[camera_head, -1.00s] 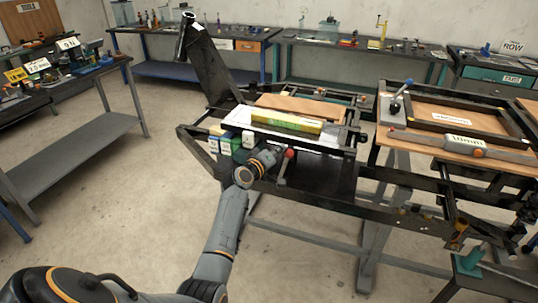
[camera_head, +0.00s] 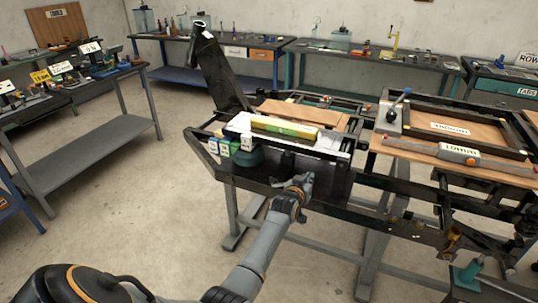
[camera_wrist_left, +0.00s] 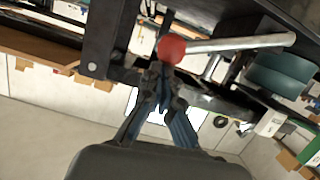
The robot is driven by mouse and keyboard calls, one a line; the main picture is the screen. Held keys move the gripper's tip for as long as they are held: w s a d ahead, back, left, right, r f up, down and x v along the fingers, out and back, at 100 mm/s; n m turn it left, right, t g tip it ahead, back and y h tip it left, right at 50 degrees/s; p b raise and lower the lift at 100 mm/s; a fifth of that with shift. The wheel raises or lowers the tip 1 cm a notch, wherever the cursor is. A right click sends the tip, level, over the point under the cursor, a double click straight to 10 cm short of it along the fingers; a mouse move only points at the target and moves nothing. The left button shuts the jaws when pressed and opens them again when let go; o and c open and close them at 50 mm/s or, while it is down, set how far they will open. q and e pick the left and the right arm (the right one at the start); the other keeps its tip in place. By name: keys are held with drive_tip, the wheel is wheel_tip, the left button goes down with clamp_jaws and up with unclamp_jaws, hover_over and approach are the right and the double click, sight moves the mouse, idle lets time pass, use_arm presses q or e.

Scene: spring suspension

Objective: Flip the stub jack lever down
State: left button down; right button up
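The lever shows in the left wrist view as a silver rod (camera_wrist_left: 240,43) with a red ball knob (camera_wrist_left: 172,49) at its left end. A teal cylindrical body (camera_wrist_left: 280,74) sits near the rod's other end; it also shows under the bench frame in the head view (camera_head: 249,157). My left gripper (camera_wrist_left: 161,68) has its fingers drawn together, with the tips right at the knob; whether they touch it is unclear. In the head view my left gripper (camera_head: 304,182) is at the frame's front edge, and the red knob is hidden. My right gripper is not in view.
The dark steel frame (camera_head: 270,187) lies close around the left gripper. A yellow-green box (camera_head: 284,127) lies on a white plate above, with small labelled blocks (camera_head: 223,147) at its left. A level-like bar (camera_head: 459,154) lies on the right bench. The floor in front is clear.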

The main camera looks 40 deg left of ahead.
use_arm(q)
drive_tip(key=shift+d+f+b, duration=0.15)
drive_tip(key=shift+d+f, duration=0.05)
drive_tip(key=shift+f, duration=0.3)
drive_tip(key=shift+d+f+b, duration=0.15)
drive_tip(key=shift+d+f, duration=0.05)
drive_tip(key=shift+f, duration=0.3)
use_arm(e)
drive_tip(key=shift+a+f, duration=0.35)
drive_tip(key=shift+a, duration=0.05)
use_arm(q)
drive_tip(key=shift+f, duration=0.15)
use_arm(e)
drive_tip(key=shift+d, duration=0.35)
use_arm(q)
drive_tip(key=s+d+r+p, duration=0.1)
drive_tip(key=s+d+r, duration=0.1)
drive_tip(key=s+r, duration=0.5)
drive_tip(key=shift+a+p+v, duration=0.25)
drive_tip(key=shift+p+v, duration=0.1)
drive_tip(key=shift+v, duration=0.8)
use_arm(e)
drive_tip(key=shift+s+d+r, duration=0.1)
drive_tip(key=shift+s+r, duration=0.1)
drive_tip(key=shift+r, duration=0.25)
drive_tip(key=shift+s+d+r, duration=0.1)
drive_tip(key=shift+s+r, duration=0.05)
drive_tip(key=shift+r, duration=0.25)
